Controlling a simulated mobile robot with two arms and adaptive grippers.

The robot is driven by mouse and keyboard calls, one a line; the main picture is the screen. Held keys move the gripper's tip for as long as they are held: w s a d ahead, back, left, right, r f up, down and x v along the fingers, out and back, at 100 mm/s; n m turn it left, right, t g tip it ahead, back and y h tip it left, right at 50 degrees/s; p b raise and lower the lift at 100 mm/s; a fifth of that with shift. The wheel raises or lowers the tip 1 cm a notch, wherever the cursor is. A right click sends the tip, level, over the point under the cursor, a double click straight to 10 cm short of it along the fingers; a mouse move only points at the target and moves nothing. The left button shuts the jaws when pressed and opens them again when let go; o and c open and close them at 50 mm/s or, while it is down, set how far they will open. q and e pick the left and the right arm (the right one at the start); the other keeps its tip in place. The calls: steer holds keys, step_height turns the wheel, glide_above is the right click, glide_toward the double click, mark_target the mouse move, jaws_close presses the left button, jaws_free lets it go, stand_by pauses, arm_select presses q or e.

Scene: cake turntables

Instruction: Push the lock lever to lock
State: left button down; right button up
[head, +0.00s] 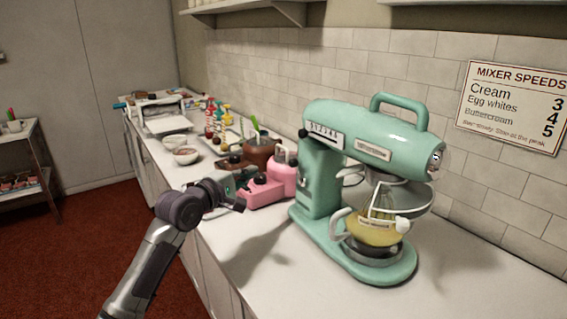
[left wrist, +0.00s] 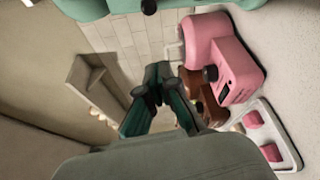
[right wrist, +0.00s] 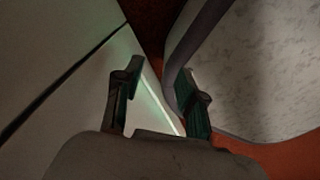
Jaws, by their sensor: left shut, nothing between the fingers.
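The mint-green stand mixer (head: 372,140) stands on the white counter, its head level over a glass bowl (head: 375,228) of yellow mix. A dark knob (head: 302,133) sticks out at the rear of the mixer head, and a small dark fitting (head: 304,182) shows on its column; I cannot tell which is the lock lever. In the left wrist view a dark knob (left wrist: 148,6) shows on the mixer at the top edge. My left gripper (head: 243,190) is shut and empty, left of the mixer column and apart from it. My right gripper (right wrist: 157,77) is open and empty, outside the head view.
Bowls (head: 185,155) and a white machine (head: 165,120) stand farther along the counter. The counter front right of the mixer is clear. A speed sign (head: 513,105) hangs on the wall.

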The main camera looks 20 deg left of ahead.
arm_select(q)
steer(key=r+x, duration=0.1)
steer(key=x, duration=0.9)
steer(key=d, duration=0.1)
steer(key=s+d+p, duration=0.2)
steer(key=shift+d+f, duration=0.2)
steer(key=shift+f, duration=0.15)
arm_select(e)
steer(key=shift+s+r, duration=0.3)
steer(key=shift+r, duration=0.25)
steer(key=shift+s+r, duration=0.3)
steer(key=shift+r, duration=0.25)
